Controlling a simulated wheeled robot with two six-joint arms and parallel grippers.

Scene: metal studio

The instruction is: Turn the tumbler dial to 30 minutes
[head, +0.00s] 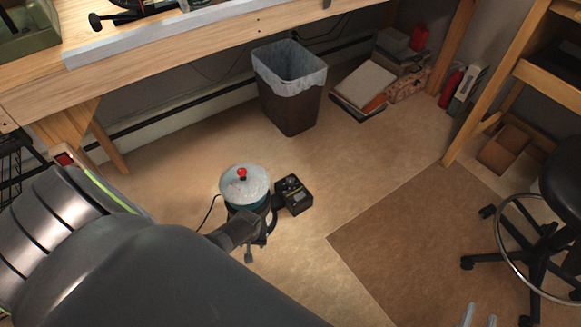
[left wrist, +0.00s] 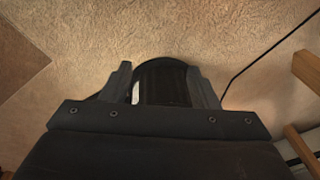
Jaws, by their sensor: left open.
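The tumbler (head: 246,188) stands on the floor, with a pale round lid, a red knob on top and a teal body. Its black control box (head: 292,194) sits at its right side, with a dial on its face; the dial's setting is too small to read. My left gripper (head: 256,243) is at the near side of the tumbler, below the lid. In the left wrist view the left gripper (left wrist: 162,85) is open, with a dark rounded object (left wrist: 163,78) beyond and between its fingers.
A workbench (head: 170,60) spans the top left. A lined bin (head: 290,100) and stacked boxes stand beneath it. A wheeled stool (head: 540,230) is at the right, beside a brown mat (head: 420,250). A black cord runs left of the tumbler. The floor right of the box is clear.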

